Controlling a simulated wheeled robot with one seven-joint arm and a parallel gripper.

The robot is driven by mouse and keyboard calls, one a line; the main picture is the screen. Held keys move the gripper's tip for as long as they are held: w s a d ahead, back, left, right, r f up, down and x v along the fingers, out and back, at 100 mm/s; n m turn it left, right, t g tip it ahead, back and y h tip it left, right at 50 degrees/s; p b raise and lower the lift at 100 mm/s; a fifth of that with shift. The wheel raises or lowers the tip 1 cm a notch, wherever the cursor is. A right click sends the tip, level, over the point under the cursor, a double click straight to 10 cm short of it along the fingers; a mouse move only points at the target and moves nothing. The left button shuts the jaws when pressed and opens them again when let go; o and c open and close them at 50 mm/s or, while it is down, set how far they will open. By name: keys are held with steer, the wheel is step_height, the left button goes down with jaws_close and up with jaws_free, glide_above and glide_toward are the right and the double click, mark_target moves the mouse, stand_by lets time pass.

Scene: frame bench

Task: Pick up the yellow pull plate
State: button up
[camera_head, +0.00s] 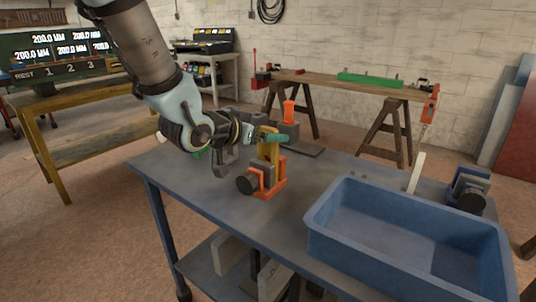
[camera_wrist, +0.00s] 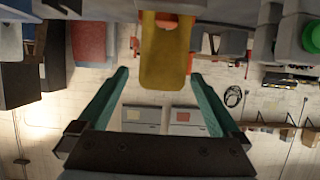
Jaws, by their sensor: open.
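The yellow pull plate (camera_head: 268,151) stands upright in an orange fixture (camera_head: 268,186) with a dark round knob, on the blue-grey bench. My gripper (camera_head: 275,138) is at the plate's upper part, coming from the left. In the wrist view the yellow plate (camera_wrist: 164,60) reaches down between the two teal fingers of my gripper (camera_wrist: 160,76). The fingers are open, with a visible gap on both sides of the plate. The plate's lower part is partly hidden by the fixture in the head view.
A large blue bin (camera_head: 330,238) stands on the bench to the right, apparently empty. A dark clamp device (camera_head: 469,190) is behind it. Another orange-topped fixture (camera_head: 289,112) stands behind the plate. The bench (camera_head: 215,198) is clear at its front left.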

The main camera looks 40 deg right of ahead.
steer(key=shift+r+p+x, duration=0.1)
steer(key=shift+p+x, duration=0.2)
steer(key=shift+x, duration=0.9)
steer(key=shift+r+p+x, duration=0.15)
steer(key=shift+p+x, duration=0.1)
steer(key=shift+x, duration=0.95)
steer(key=shift+w, duration=0.1)
steer(key=shift+c, duration=0.4)
jaws_close()
